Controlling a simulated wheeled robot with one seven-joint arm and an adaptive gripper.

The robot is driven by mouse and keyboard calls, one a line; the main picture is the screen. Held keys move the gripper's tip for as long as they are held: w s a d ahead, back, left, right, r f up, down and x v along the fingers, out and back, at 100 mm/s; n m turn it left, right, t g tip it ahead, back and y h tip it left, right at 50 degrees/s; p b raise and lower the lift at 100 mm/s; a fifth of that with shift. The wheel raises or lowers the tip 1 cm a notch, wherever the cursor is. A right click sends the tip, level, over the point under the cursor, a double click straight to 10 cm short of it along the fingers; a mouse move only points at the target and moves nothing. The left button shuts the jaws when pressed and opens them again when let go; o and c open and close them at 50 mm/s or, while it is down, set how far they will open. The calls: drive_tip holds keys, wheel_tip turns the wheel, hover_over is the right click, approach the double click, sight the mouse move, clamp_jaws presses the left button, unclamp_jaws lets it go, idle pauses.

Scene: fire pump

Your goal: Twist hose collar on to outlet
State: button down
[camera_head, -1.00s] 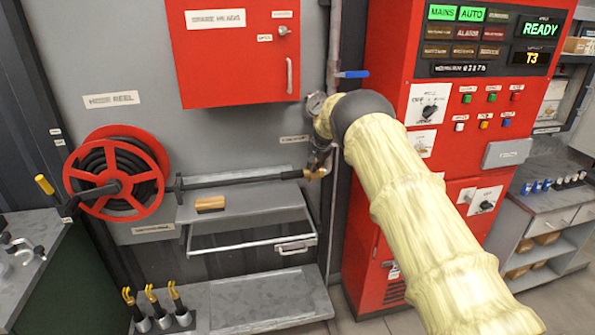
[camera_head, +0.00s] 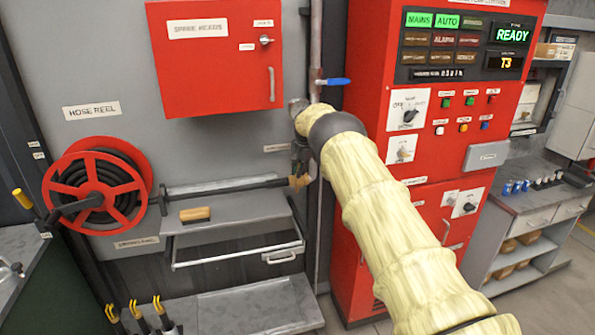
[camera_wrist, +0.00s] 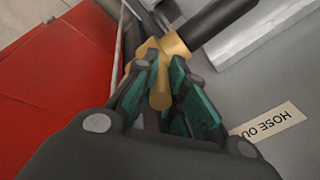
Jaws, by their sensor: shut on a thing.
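A brass fitting (camera_head: 301,181) sits at the right end of the black hose (camera_head: 228,190), beside the vertical pipe. In the wrist view, the brass fitting (camera_wrist: 160,88) lies between the teal fingers of my gripper (camera_wrist: 163,100), which are shut on it. The black hose end (camera_wrist: 222,18) meets the brass from the upper right. I cannot tell the collar from the outlet within the brass, nor how far they are engaged. In the head view, my gripper (camera_head: 301,160) is small, dark and partly hidden by my wrist.
A grey vertical pipe (camera_head: 315,55) with a blue lever (camera_head: 333,81) runs close by. The red control cabinet (camera_head: 425,215) stands right of my arm. Left are a red hose reel (camera_head: 137,185) and a grey shelf (camera_head: 240,207) with a brown block (camera_head: 195,214). A red box (camera_head: 215,85) hangs above.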

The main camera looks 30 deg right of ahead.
drive_tip(key=shift+s+f, duration=0.15)
drive_tip(key=shift+f, duration=0.05)
drive_tip(key=c, duration=1.4)
unclamp_jaws()
drive_tip(key=shift+r, duration=0.9)
drive_tip(key=v, duration=0.4)
drive_tip(key=shift+s, duration=0.15)
drive_tip(key=shift+s+a+f, duration=0.1)
drive_tip(key=shift+s+a, duration=0.05)
drive_tip(key=shift+s, duration=1.8)
drive_tip(key=shift+s+a+f, duration=0.1)
drive_tip(key=shift+s+a, duration=0.1)
drive_tip(key=shift+s, duration=1.75)
drive_tip(key=shift+s+a+f, duration=0.1)
drive_tip(key=shift+s+a, duration=0.05)
drive_tip(key=shift+s, duration=1.8)
drive_tip(key=shift+c, duration=0.3)
